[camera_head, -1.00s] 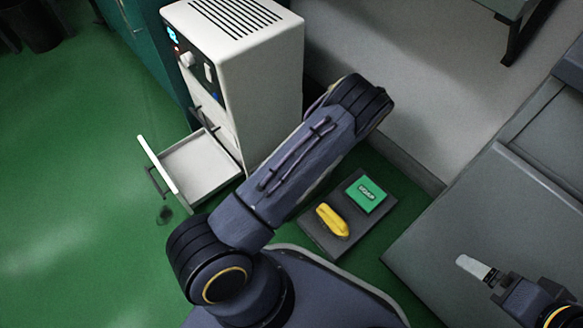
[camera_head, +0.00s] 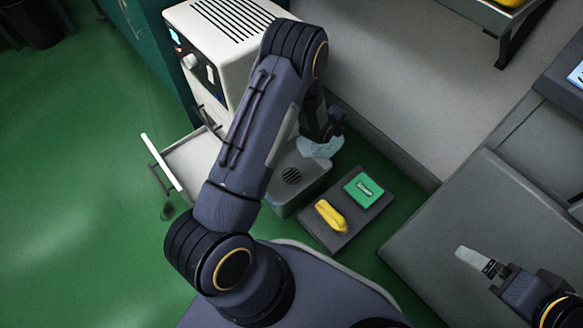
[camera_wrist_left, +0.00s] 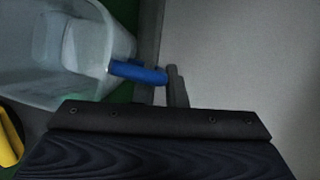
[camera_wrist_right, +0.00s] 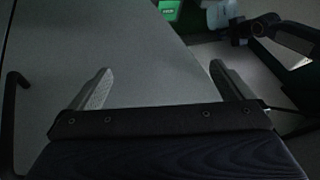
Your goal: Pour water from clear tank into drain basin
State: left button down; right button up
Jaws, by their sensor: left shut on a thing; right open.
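The clear tank (camera_head: 322,147) hangs in my left gripper (camera_head: 336,122), just above and beside the grey drain basin (camera_head: 312,187). The basin stands on the green floor and has a round dark grate on top. My left arm covers part of it. In the left wrist view the tank (camera_wrist_left: 75,45) shows at upper left, tilted. Its blue handle (camera_wrist_left: 137,72) is between the fingers of my left gripper (camera_wrist_left: 160,82). I cannot tell whether water is in it. My right gripper (camera_wrist_right: 162,82) is open and empty, low at the right in the head view (camera_head: 475,262).
A white cabinet (camera_head: 215,45) with an open drawer (camera_head: 195,165) stands at upper left. A dark mat (camera_head: 340,240) holds a yellow object (camera_head: 331,216) and a green box (camera_head: 364,189). A grey surface (camera_head: 470,220) fills the right.

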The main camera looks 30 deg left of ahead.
pick_arm(q)
jog(key=shift+s+a+r+n+t+h+b, duration=0.2)
jog(key=shift+s+a+t+b, duration=0.2)
jog(key=shift+s+t, duration=0.15)
jog(key=shift+s+a+r+n+t+h+b, duration=0.1)
jog(key=shift+s+a+n+t+h+b, duration=0.15)
jog(key=shift+s+t+b, duration=0.25)
jog(key=shift+a, duration=0.1)
jog(key=shift+s+a+f+t+h+b, duration=0.1)
jog(key=shift+s+a+t+h+b, duration=0.15)
jog(key=shift+s+a+t+b, duration=0.3)
jog(key=s, duration=0.1)
jog(key=s+a+t+b, duration=0.1)
jog(key=s+n+t+h, duration=0.1)
jog(key=shift+s+a+f+b, duration=0.1)
jog(key=shift+s+a+b, duration=0.05)
jog(key=shift+a+b, duration=0.2)
jog(key=shift+s+a+f+t, duration=0.2)
jog(key=shift+s+a+t, duration=0.15)
jog(key=shift+s, duration=0.1)
jog(key=shift+s+a+f+t, duration=0.15)
jog(key=shift+s+a+t, duration=0.1)
jog(key=shift+s+a, duration=0.15)
dwell(0.7)
